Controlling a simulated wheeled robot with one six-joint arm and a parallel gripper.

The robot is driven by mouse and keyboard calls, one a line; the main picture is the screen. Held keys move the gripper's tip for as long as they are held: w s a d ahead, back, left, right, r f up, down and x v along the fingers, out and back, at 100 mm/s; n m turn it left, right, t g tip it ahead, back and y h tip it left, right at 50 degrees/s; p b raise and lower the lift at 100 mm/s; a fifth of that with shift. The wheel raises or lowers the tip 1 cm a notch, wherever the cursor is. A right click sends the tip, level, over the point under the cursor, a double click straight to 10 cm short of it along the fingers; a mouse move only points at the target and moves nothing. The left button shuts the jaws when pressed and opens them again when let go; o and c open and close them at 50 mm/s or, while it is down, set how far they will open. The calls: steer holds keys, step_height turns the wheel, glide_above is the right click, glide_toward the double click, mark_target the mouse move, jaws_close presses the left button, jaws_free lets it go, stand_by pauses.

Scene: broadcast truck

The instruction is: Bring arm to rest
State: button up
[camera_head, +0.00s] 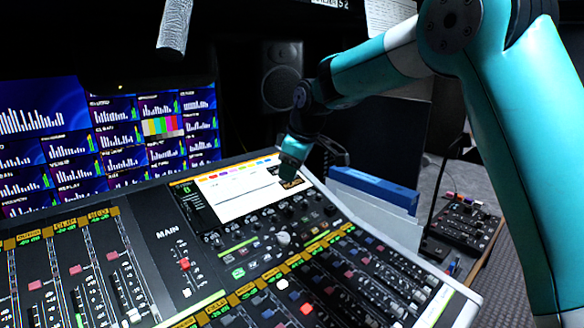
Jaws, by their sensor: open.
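My teal arm comes in from the right of the head view, bends at the top right and reaches left over the mixing console (160,215). My gripper (291,180) hangs at the arm's far end, pointing down over the upper right part of the console, by the edge of its bright screen (235,195). The gripper is small and dark here. Nothing can be seen held in it. I cannot tell whether its tip touches the console or hovers above it.
A wall of monitors (110,140) stands behind the console. A dark speaker (281,76) is behind my arm. A blue folder (375,188) stands right of the console, near a small control box (465,222). A grey cylinder (174,25) hangs at the top.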

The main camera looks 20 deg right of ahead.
steer(key=shift+s+r, duration=0.1)
steer(key=shift+r, duration=0.1)
stand_by(0.3)
steer(key=s+a+m+g+y+p, duration=0.1)
steer(key=s+a+g, duration=0.1)
steer(key=s, duration=1.7)
steer(key=s+a+m+g+y, duration=0.1)
steer(key=s+a, duration=0.4)
steer(key=s, duration=1.3)
steer(key=shift+s+r+m+g+p, duration=0.2)
steer(key=shift+s+m+g+p, duration=0.15)
steer(key=shift+m+g, duration=0.3)
